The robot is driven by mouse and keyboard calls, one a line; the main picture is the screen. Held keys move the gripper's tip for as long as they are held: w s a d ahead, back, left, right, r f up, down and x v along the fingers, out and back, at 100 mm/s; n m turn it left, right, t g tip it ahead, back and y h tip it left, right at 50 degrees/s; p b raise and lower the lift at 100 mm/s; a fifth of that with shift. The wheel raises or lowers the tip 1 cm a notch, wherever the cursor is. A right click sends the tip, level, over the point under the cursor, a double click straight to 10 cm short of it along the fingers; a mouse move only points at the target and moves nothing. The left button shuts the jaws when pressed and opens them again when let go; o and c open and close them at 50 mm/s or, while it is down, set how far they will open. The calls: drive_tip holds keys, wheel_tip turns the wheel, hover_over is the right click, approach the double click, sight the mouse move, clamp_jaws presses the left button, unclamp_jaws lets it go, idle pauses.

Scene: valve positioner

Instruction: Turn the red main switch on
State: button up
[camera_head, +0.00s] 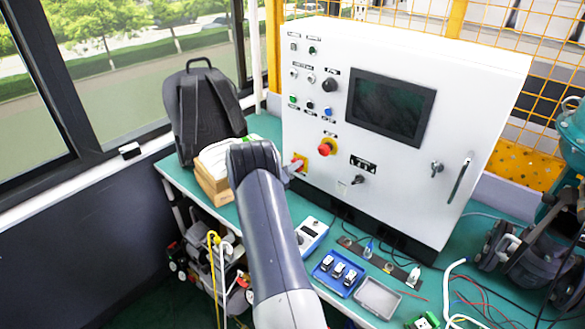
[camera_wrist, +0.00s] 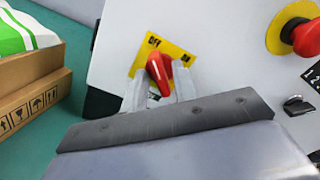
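The red main switch (camera_wrist: 158,72) is a red knob on a yellow plate (camera_wrist: 178,55), with OFF at its upper left and ON at its right in the wrist view. The knob leans slightly, its upper end nearer OFF. My gripper (camera_wrist: 160,82) has one finger on each side of the knob. A small gap seems to show beside the knob, and firm contact cannot be made out. In the head view, the yellow plate (camera_head: 301,159) shows at the cabinet's lower left, and my gripper (camera_head: 291,171) reaches it, hiding most of the switch.
A red emergency button (camera_head: 326,147) sits right of the switch on the white cabinet (camera_head: 400,185). A black selector (camera_head: 359,179) is farther right. Cardboard boxes (camera_head: 208,182) and a backpack (camera_head: 203,110) stand left on the green bench. Trays (camera_head: 376,299) lie in front.

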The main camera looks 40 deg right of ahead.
clamp_jaws()
drive_tip(key=shift+f+b, duration=0.1)
drive_tip(key=shift+b, duration=0.45)
drive_tip(key=m+b, duration=1.7)
drive_tip(key=b, duration=1.2)
drive_tip(key=shift+s+m, duration=0.15)
drive_tip(key=shift+m, duration=0.25)
drive_tip(key=shift+o, duration=0.8)
unclamp_jaws()
